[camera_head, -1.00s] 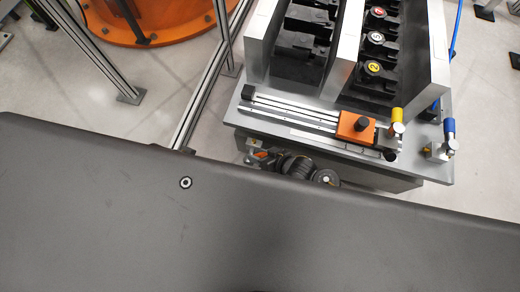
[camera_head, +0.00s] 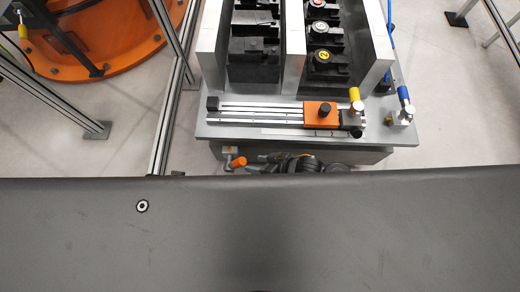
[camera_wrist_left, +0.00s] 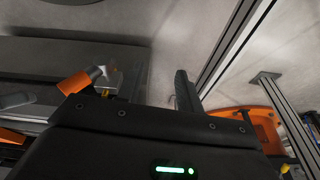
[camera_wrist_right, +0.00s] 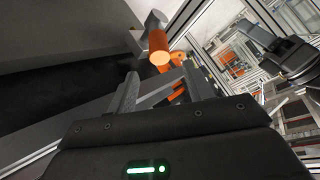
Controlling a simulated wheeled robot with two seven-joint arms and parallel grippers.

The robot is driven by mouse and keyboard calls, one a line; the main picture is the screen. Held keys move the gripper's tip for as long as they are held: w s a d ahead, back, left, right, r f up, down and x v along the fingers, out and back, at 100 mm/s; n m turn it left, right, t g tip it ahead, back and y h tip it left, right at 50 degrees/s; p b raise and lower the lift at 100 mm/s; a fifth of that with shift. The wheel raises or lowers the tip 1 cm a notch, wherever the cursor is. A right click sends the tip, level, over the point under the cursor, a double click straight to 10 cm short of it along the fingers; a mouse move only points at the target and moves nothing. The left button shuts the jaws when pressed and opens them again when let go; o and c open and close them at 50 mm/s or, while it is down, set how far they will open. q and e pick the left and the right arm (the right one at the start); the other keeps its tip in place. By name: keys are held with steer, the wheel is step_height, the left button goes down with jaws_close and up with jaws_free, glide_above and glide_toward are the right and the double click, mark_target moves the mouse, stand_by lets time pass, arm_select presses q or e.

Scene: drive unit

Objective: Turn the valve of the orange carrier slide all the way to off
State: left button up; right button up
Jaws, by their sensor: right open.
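The orange carrier (camera_head: 320,113) sits toward the right end of a silver rail slide on the grey bench. A valve with a yellow handle (camera_head: 355,95) stands beside it. An orange-handled valve (camera_head: 238,162) is below the bench's front edge. My right gripper (camera_head: 268,158) is beside it, largely hidden behind my grey body. In the right wrist view my right gripper (camera_wrist_right: 160,88) is open and empty, with an orange handle (camera_wrist_right: 158,45) just beyond its fingers.
A blue-handled valve (camera_head: 403,93) stands at the bench's right end. Black numbered fixtures (camera_head: 322,57) stand between silver walls behind the slide. A metal frame post (camera_head: 165,125) stands left of the bench, with a large orange base (camera_head: 95,45) beyond. Floor shows at both sides.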

arm_select(q)
steer(key=shift+f, duration=0.25)
arm_select(e)
steer(key=shift+s+d+r, duration=0.15)
steer(key=shift+d+r, duration=0.15)
arm_select(q)
steer(key=shift+c, duration=0.5)
